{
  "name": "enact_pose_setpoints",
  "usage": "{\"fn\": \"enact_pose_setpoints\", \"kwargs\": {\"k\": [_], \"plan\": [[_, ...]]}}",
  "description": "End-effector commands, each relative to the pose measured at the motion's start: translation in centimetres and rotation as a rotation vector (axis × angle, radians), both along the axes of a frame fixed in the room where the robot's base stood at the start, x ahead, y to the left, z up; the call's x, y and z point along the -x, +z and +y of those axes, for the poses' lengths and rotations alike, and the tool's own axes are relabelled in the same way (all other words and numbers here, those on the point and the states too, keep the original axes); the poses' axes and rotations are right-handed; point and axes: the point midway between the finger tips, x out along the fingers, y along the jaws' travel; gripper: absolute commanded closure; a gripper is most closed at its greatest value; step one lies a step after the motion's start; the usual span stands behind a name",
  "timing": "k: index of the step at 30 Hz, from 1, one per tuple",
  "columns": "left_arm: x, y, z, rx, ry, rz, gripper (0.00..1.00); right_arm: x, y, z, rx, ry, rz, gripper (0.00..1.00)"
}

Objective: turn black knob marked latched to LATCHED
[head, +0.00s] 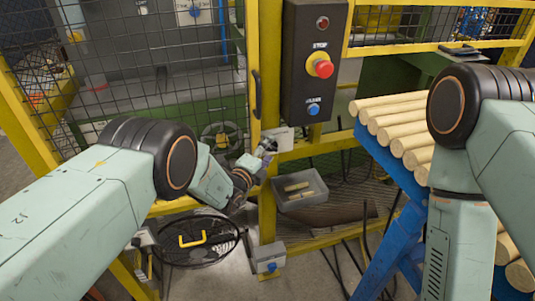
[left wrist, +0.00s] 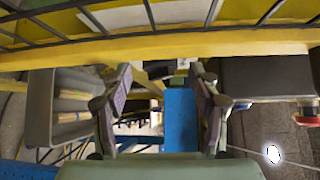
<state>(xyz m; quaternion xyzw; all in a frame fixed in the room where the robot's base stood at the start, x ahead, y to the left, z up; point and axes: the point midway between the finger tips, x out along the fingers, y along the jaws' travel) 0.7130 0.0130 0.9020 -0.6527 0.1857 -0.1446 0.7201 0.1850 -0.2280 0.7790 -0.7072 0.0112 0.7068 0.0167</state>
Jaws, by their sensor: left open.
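My left gripper (head: 266,149) is at the yellow post in the head view, just in front of a small grey box (head: 283,138). In the left wrist view the left gripper (left wrist: 161,78) is open, with its two fingers apart. A small dark piece (left wrist: 158,70) shows between the fingertips at the yellow frame, with a pale patch beside it. It may be the black knob, but no marking can be read. In the head view the gripper covers that spot, so the knob's setting is hidden. My right gripper is not in view.
A black control box (head: 315,60) with a red stop button (head: 323,68) hangs above. A mesh gate in a yellow frame (head: 254,60) stands left. A grey bin (head: 299,188) with wood pieces is below right. Turned wood bars (head: 395,125) lie on a blue stand at right.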

Motion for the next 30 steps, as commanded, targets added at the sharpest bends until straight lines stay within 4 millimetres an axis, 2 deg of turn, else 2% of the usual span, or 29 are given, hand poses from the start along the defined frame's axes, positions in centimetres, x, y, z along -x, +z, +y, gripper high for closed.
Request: {"fn": "enact_pose_setpoints", "kwargs": {"k": [11, 30], "plan": [[-0.53, 0.06, -0.06, -0.001, 0.002, -0.001, 0.39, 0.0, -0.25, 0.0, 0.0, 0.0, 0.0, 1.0], [-0.55, 0.1, -0.03, -0.001, 0.002, -0.001, 0.92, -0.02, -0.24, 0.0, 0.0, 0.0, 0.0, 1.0]]}}
